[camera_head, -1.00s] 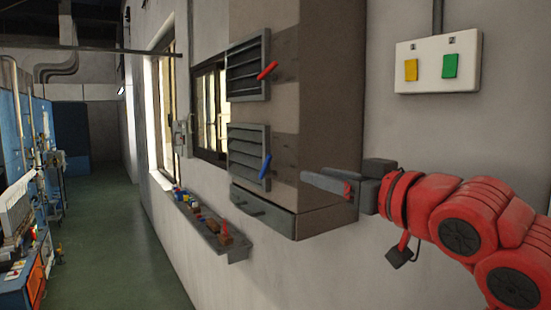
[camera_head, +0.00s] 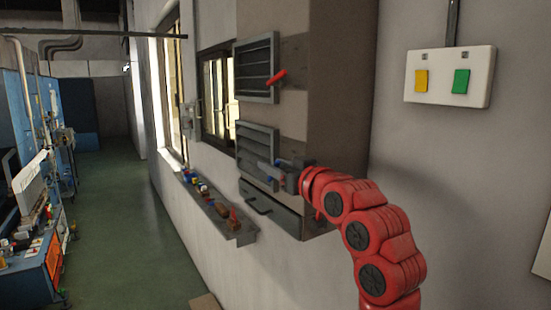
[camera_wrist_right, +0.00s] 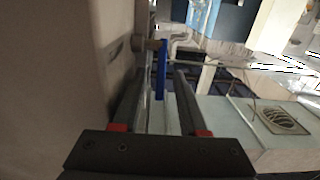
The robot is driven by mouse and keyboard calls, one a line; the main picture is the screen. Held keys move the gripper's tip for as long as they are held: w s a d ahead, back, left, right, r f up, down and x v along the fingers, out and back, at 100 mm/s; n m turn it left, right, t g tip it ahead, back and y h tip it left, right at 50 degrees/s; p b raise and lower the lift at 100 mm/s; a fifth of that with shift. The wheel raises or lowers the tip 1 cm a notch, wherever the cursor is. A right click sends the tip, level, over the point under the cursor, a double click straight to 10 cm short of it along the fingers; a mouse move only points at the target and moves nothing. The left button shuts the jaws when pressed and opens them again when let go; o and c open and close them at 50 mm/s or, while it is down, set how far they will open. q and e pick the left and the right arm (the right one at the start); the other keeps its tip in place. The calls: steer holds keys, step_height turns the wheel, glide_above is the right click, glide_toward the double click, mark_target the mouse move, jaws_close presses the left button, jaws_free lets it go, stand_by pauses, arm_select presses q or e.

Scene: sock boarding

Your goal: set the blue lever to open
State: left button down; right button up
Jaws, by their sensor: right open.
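The blue lever (camera_wrist_right: 162,68) shows in the right wrist view as a thin blue bar on a round pivot at the side of the cabinet. It lies in the gap between the two fingers of my right gripper (camera_wrist_right: 160,78), closer to the left finger; I cannot tell whether it touches either. In the head view my right gripper (camera_head: 270,170) is at the lower louvred vent (camera_head: 256,143) and largely hides the lever. The fingers are open. My left gripper is not in view.
A red lever (camera_head: 277,77) sits on the upper vent (camera_head: 256,62). Below is a drawer with a handle (camera_head: 258,206). A narrow shelf (camera_head: 238,238) with small items runs along the wall at left. A switch box (camera_head: 480,58) hangs at right.

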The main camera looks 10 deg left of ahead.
jaws_close()
stand_by(0.4)
steer(key=shift+s+d+f+t+y+b, duration=0.3)
steer(key=shift+t+y+b, duration=0.55)
steer(key=shift+b, duration=2.45)
steer(key=shift+s+d+f+t+y+b, duration=0.1)
steer(key=shift+f+t+y+b, duration=0.55)
steer(key=shift+b, duration=2.65)
steer(key=shift+s+d+f+t+y+b, duration=0.2)
steer(key=shift+t+y+b, duration=0.8)
steer(key=shift+b, duration=2.3)
steer(key=shift+r, duration=0.1)
jaws_free()
